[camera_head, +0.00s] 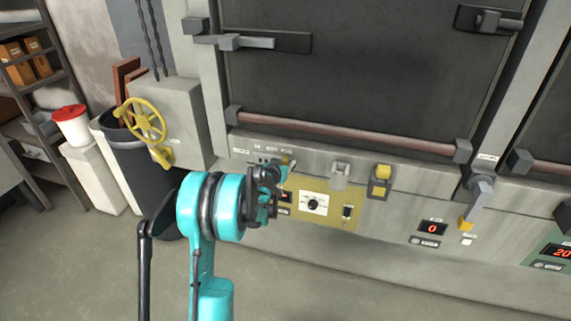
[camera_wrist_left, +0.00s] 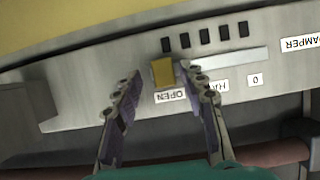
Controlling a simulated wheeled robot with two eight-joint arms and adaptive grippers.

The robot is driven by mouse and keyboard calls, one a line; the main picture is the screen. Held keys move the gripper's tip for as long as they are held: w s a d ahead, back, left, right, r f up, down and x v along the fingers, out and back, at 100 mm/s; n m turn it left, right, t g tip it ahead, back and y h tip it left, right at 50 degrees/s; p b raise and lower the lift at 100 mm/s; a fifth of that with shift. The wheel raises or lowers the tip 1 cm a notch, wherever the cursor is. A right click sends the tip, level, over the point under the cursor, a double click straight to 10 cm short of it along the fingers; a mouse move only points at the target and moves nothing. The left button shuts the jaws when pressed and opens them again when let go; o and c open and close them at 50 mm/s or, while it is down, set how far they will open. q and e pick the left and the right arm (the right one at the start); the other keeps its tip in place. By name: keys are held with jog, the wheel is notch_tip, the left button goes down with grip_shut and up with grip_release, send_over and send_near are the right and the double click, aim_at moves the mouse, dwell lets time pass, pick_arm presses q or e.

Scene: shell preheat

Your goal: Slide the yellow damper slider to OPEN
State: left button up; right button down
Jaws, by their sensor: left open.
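The yellow damper slider (camera_wrist_left: 163,72) sits at the left end of its pale track (camera_wrist_left: 228,60) in the left wrist view, beside the OPEN label (camera_wrist_left: 170,97). The half label and the 0 label (camera_wrist_left: 255,80) lie further along the track, and the DAMPER label (camera_wrist_left: 300,44) is at the right edge. My left gripper (camera_wrist_left: 160,73) is open, with its fingers on either side of the slider. I cannot tell whether either finger touches it. In the head view my left gripper (camera_head: 272,178) is at the panel and hides most of the slider. My right gripper is not in view.
A yellow knob panel (camera_head: 328,213) is right of my left gripper, with a yellow-capped switch (camera_head: 381,174) above right. A yellow handwheel (camera_head: 146,120) sticks out at the left. The kiln door's lower bar (camera_head: 340,133) runs above the panel. The floor in front is clear.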

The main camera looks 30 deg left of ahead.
pick_arm(q)
jog(key=v, duration=1)
jog(key=shift+s+d, duration=0.15)
jog(key=shift+s, duration=0.25)
jog(key=s+d+r+m+g+h, duration=0.1)
jog(key=s+d+r, duration=0.1)
jog(key=s+d, duration=0.45)
jog(key=s+d+r+m+g+h, duration=0.15)
jog(key=s+d, duration=0.25)
jog(key=d, duration=0.6)
jog(key=s+d+f+g, duration=0.1)
jog(key=s+d, duration=0.3)
jog(key=s, duration=0.5)
jog(key=s+d+f+g, duration=0.2)
jog(key=s+d, duration=0.2)
jog(key=s, duration=0.5)
jog(key=shift+d+f, duration=0.25)
